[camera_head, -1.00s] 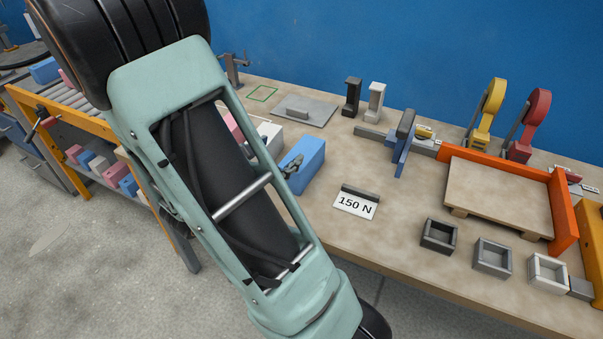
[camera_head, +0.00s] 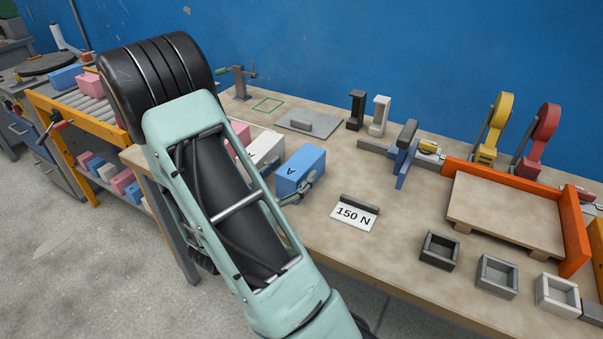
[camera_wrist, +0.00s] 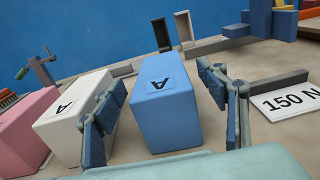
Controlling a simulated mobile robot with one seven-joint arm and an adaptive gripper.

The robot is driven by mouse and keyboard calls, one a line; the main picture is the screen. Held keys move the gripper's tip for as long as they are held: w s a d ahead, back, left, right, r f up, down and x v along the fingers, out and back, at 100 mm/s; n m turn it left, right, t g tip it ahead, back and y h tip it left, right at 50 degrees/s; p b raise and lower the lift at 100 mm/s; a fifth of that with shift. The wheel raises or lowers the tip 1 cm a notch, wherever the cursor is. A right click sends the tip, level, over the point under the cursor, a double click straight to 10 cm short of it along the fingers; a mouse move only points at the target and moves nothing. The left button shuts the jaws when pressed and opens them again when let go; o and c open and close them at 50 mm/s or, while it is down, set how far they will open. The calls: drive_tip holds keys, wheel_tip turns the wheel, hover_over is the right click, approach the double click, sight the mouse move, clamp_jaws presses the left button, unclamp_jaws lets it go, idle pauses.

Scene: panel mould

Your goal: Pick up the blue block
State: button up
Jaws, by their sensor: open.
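The blue block (camera_head: 301,168) stands on the bench with a letter A on its top. In the wrist view the blue block (camera_wrist: 166,112) sits between the two fingers of my gripper (camera_wrist: 164,88). The fingers are spread, one on each side, and the left one is in front of the gap to the white block. I cannot tell whether either finger touches the blue block.
A white block (camera_head: 266,149) and a pink block (camera_wrist: 25,128) stand to the left of the blue one. A "150 N" card (camera_head: 354,214) lies to the right. Three small open boxes, the middle one grey (camera_head: 496,275), stand near the front edge.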

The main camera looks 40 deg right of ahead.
sight(302, 160)
drive_tip(key=x, duration=0.5)
drive_tip(key=shift+s, duration=0.1)
drive_tip(key=shift+a, duration=0.1)
drive_tip(key=c, duration=1.7)
clamp_jaws()
drive_tip(key=shift+r, duration=0.1)
